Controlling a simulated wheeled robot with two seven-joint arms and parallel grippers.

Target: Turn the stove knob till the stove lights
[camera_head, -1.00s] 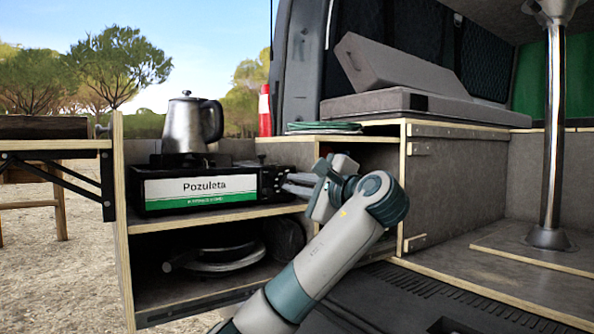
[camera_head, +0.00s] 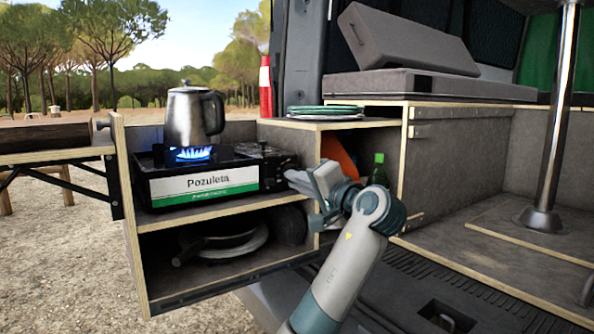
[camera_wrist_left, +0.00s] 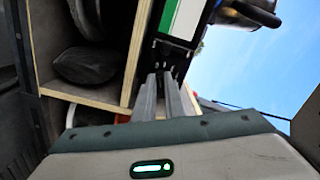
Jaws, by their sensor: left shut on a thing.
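The black camping stove (camera_head: 165,196) with its white and green "Pozuleta" front stands on the upper shelf of the unit. A blue flame (camera_head: 192,154) burns under the metal kettle (camera_head: 186,117), which sits upright on the burner. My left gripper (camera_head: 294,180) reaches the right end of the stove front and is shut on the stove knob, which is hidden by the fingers. The left wrist view shows the two fingers (camera_wrist_left: 165,82) close together against the dark end of the stove. My right gripper is not in view.
Plates (camera_head: 325,110) lie on the counter at the right. A green bottle (camera_head: 378,170) and an orange thing (camera_head: 338,155) stand in the compartment behind my left arm. Dark cookware (camera_head: 225,240) fills the lower shelf. The van floor at the right is mostly clear.

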